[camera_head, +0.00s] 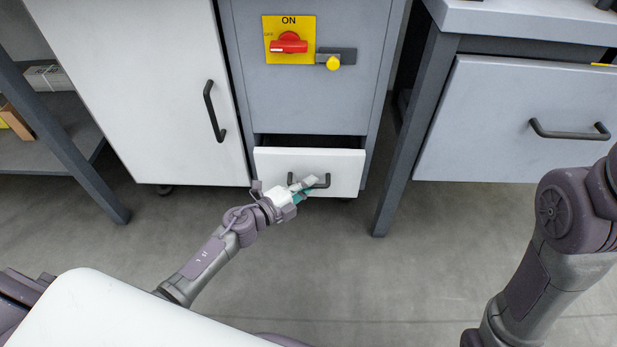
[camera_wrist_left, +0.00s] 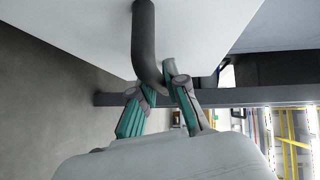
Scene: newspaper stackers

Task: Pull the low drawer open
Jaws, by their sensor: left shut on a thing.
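The low drawer (camera_head: 345,163) has a white front and sits at the bottom of the grey cabinet. It stands partly open, with a dark gap showing above its front. Its dark bar handle (camera_head: 327,181) is on the front. My left gripper (camera_head: 306,187) is at the handle, shut on it. In the left wrist view the dark handle (camera_wrist_left: 145,40) runs down between the teal-padded fingers (camera_wrist_left: 158,98). The fingers hide part of the handle in the head view. My right gripper is not in view; only my right arm shows at the right.
The grey cabinet (camera_head: 350,105) above carries a red and yellow switch (camera_head: 289,42). A white cabinet door (camera_head: 150,90) stands to the left. A workbench leg (camera_head: 405,150) and a grey bench drawer (camera_head: 500,120) are to the right. The floor (camera_head: 350,260) before the drawer is clear.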

